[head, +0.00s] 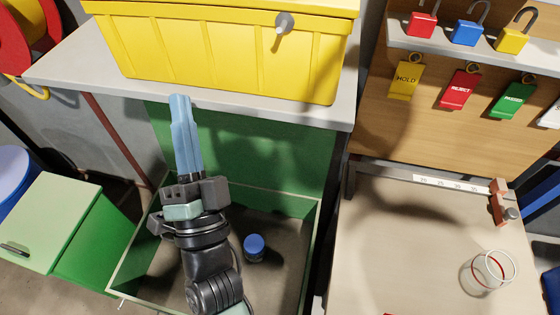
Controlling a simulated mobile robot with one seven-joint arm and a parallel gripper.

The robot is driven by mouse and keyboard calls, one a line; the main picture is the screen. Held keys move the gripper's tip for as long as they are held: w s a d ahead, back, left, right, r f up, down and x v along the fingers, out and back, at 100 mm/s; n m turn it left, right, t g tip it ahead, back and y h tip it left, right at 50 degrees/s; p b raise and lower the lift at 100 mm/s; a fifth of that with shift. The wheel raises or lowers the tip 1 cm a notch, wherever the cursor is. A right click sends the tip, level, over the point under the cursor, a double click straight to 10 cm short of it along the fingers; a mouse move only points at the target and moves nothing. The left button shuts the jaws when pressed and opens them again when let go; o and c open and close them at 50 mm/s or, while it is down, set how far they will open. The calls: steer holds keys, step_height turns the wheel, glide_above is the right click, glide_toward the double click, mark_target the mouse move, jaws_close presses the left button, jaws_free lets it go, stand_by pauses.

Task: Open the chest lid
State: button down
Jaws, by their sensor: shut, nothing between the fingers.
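An open-topped green chest (312,245) stands on the floor below the grey bench, with its inside visible. A dark green panel (255,150) stands upright at its back edge and looks like its raised lid; the hinge line is not clear. A small blue-topped container (254,248) is inside the chest. My gripper (180,100) has its long blue fingers together and empty. It reaches over the chest in the picture, with its tips overlapping the bench front and the left part of the panel. I cannot tell whether it touches the panel.
A yellow bin (220,55) sits on the grey bench (75,60) above. A light green box (45,220) with a dark handle stands at left. At right are a table (420,260) with a glass (487,272), and a board with padlocks and tags.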

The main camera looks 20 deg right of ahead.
steer(key=s+d+f+m+g+h+b, duration=0.1)
steer(key=s+d+f+m+g+h, duration=0.2)
steer(key=f, duration=0.6)
steer(key=s+d+f+m+g+h+b, duration=0.1)
steer(key=s+f+m+g+h+b, duration=0.2)
steer(key=s+f, duration=0.45)
steer(key=s+d+f+m+g+h, duration=0.1)
steer(key=s+d+f+m+h, duration=0.2)
steer(key=f, duration=0.7)
steer(key=w+d+r+p, duration=0.1)
steer(key=w+d+r, duration=0.2)
steer(key=w, duration=0.2)
steer(key=w+d+r+m+p, duration=0.1)
steer(key=w+d+r, duration=0.2)
steer(key=w, duration=0.2)
steer(key=shift+w+d+p, duration=0.15)
steer(key=shift+w+p, duration=0.2)
steer(key=shift+w, duration=0.05)
steer(key=w+d+r+g+y+p, duration=0.2)
steer(key=w+d+r+g+p, duration=0.1)
steer(key=w+d+p, duration=0.5)
steer(key=w+r+p, duration=0.1)
steer(key=w+p, duration=0.2)
steer(key=shift+w+d+r+y, duration=0.2)
steer(key=shift+r+y, duration=0.1)
steer(key=shift+y, duration=0.1)
